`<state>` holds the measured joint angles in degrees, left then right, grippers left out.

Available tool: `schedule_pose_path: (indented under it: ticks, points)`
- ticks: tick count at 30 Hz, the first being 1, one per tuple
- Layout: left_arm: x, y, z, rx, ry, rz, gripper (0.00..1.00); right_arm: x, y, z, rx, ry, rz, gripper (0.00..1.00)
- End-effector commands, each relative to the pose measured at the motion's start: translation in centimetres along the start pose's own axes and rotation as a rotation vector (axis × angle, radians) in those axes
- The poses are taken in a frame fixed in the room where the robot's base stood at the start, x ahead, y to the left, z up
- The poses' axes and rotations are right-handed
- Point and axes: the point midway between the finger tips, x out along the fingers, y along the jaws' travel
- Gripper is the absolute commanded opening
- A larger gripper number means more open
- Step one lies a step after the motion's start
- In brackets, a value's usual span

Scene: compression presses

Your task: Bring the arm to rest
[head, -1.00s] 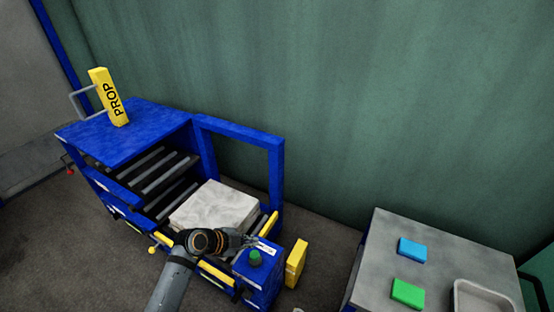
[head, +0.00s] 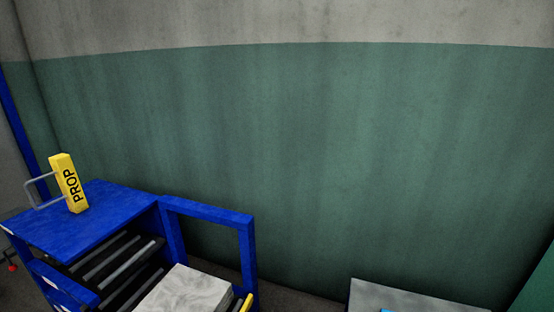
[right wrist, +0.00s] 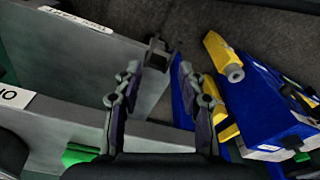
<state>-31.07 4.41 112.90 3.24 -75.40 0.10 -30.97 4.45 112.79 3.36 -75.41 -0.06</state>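My right gripper (right wrist: 160,78) shows in the right wrist view with its two fingers apart and nothing between them. It hangs between a grey cabinet-like surface on the left and blue and yellow machine parts on the right. No gripper or arm shows in the head view now, so my left gripper is out of sight. The blue press (head: 105,212) stands at the lower left of the head view. A pale slab (head: 188,290) lies at its front, cut off by the frame edge.
A yellow PROP block (head: 68,183) with a grey handle stands on top of the press. A grey table (head: 415,299) is at the bottom right, with a sliver of a blue block. In the right wrist view, a blue box (right wrist: 255,110) carries yellow parts. A green wall fills the back.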

Motion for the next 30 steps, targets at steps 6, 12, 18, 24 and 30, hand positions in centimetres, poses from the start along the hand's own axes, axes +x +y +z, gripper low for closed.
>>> schedule_pose_path:
  ticks: [6, 12, 18, 24, 30]
  points:
    - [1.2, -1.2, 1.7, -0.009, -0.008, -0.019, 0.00, 1.1, 1.2, 1.7, 0.011, -0.007, 0.020, 0.40]
    - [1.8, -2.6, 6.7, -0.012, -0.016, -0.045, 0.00, 1.8, 2.6, 6.7, 0.014, -0.016, 0.046, 0.40]
    - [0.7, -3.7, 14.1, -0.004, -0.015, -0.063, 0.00, 0.7, 3.7, 14.1, 0.007, -0.014, 0.064, 0.40]
    - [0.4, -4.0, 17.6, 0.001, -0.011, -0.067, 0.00, 0.3, 4.0, 17.6, 0.002, -0.012, 0.069, 0.40]
    - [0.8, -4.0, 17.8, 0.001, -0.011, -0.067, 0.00, 0.7, 4.0, 17.9, 0.001, -0.011, 0.069, 0.40]
